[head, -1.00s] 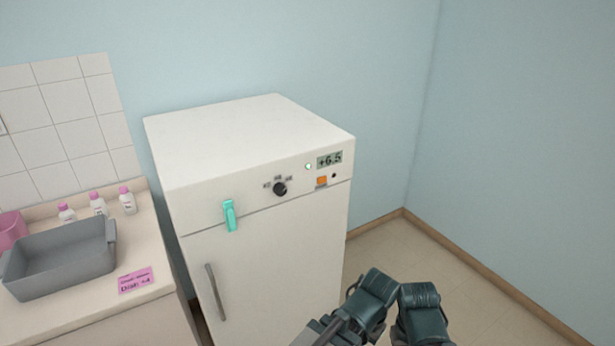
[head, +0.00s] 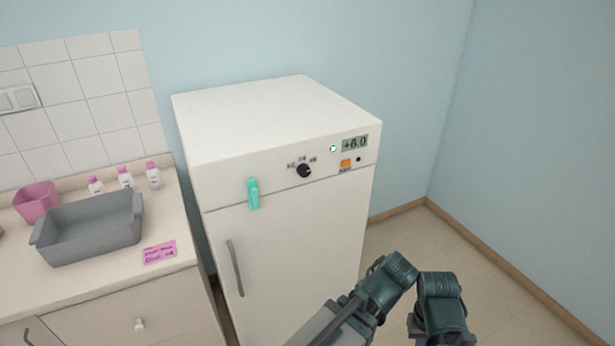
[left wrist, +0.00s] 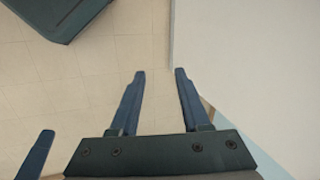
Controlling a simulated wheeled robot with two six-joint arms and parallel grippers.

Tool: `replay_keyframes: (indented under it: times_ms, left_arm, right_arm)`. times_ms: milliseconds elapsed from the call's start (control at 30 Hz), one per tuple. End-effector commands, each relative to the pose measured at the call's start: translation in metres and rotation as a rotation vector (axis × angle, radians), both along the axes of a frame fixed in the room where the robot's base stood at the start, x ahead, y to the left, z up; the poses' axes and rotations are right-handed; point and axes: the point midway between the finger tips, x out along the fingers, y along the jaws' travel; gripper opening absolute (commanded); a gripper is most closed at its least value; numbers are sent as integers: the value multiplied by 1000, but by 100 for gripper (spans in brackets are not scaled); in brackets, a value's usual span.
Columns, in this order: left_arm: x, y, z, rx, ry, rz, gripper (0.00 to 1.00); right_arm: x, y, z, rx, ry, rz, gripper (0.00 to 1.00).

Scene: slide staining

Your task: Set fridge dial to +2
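The white fridge (head: 290,250) stands against the blue wall. Its black dial (head: 304,171) is on the top front strip, with small labels around its upper side that are too small to read. The display (head: 355,143) right of the dial reads +6.0. My left gripper (left wrist: 159,73) is open and empty in the left wrist view, over the floor beside a white surface, probably the fridge. In the head view my arms are low at the right, apart from the dial, and no fingertips show clearly. A single blue finger-like part at the lower left of the wrist view may be my right gripper.
A green light (head: 333,149), an orange button (head: 346,164) and a teal clip-like piece (head: 253,194) are on the fridge front, above its door handle (head: 234,268). The counter at left holds a grey tray (head: 95,245), bottles and a pink label (head: 159,252). Floor right of the fridge is clear.

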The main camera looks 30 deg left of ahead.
Motion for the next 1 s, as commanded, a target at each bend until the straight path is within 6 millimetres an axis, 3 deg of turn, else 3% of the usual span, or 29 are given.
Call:
replay_keyframes:
  times_ms: [33,167,300,400,500,633,1000]
  left_arm:
    - [18,21,3,103,-28,-101,58]
    - [61,74,34,444,-40,-409,78]
    - [99,116,83,841,64,-705,78]
    - [118,132,118,1094,192,-868,78]
    - [131,139,147,1293,327,-978,78]
    - [141,141,171,1456,464,-1057,78]
    - [150,147,183,1528,539,-1088,78]
  right_arm:
    - [0,0,-5,0,0,0,0]
    - [0,0,-12,0,0,0,0]
    - [0,0,-19,0,0,0,0]
    - [0,0,-22,0,0,0,0]
    - [0,0,-25,0,0,0,0]
    - [0,0,-27,0,0,0,0]
    - [0,0,-27,0,0,0,0]
